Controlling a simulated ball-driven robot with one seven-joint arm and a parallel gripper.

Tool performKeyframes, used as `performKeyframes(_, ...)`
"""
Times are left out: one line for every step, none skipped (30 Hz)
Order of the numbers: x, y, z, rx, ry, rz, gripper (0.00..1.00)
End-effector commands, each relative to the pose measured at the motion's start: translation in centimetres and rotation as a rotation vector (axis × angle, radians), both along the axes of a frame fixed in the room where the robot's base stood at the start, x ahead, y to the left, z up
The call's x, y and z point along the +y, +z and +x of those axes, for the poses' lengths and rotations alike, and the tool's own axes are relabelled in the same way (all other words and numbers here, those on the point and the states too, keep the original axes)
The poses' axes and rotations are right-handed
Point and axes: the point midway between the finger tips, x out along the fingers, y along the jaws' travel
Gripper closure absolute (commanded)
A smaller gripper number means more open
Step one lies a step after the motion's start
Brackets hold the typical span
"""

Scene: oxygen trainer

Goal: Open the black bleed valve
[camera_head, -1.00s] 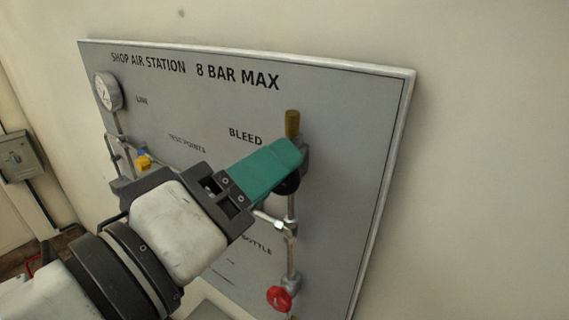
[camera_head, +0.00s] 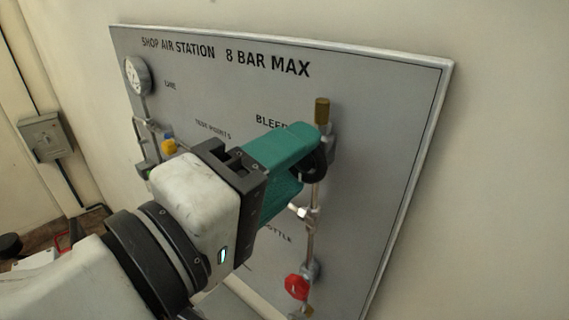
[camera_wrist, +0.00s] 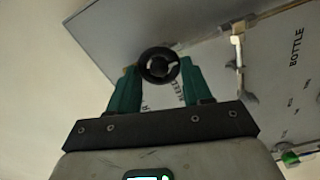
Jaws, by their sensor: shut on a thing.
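The black bleed valve is a small round handwheel (camera_wrist: 158,65) that shows face-on in the wrist view, between the green fingers of my gripper (camera_wrist: 160,76). A finger lies against each side of its rim. In the head view the black wheel (camera_head: 316,166) shows partly at the fingertips, below the BLEED label and under a brass fitting (camera_head: 322,111). My gripper (camera_head: 307,160) is shut on it, with the near finger hiding much of it.
The grey panel (camera_head: 400,150) reads SHOP AIR STATION 8 BAR MAX. A red valve knob (camera_head: 297,287) sits lower on the same pipe (camera_head: 313,235). A gauge (camera_head: 137,76) and a yellow knob (camera_head: 168,146) are at the left. A grey wall box (camera_head: 47,136) hangs further left.

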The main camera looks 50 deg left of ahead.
Motion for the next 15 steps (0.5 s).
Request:
performKeyframes(0.15, -0.04, -0.07, -0.001, 0.004, -0.004, 0.81)
performKeyframes(0.15, -0.04, -0.07, -0.001, 0.004, -0.004, 0.81)
performKeyframes(0.15, -0.04, -0.07, -0.001, 0.004, -0.004, 0.81)
performKeyframes(0.15, -0.04, -0.07, -0.001, 0.004, -0.004, 0.81)
performKeyframes(0.15, -0.04, -0.07, -0.001, 0.004, -0.004, 0.81)
performKeyframes(0.15, -0.05, -0.07, -0.001, 0.004, -0.004, 0.48)
performKeyframes(0.14, -0.05, -0.07, 0.0, 0.004, -0.003, 0.45)
performKeyframes(0.13, -0.05, -0.07, 0.0, 0.003, -0.003, 0.42)
performKeyframes(0.12, -0.04, -0.07, 0.0, 0.003, -0.003, 0.38)
performKeyframes(0.11, -0.04, -0.06, 0.0, 0.003, -0.002, 0.35)
performKeyframes(0.09, -0.04, -0.05, 0.0, 0.002, -0.002, 0.33)
performKeyframes(0.09, -0.04, -0.04, 0.0, 0.002, -0.002, 0.29)
performKeyframes(0.07, -0.03, -0.04, 0.0, 0.002, -0.001, 0.26)
performKeyframes(0.07, -0.03, -0.03, 0.0, 0.002, -0.001, 0.25)
performKeyframes(0.06, -0.04, -0.03, 0.001, 0.001, -0.001, 0.25)
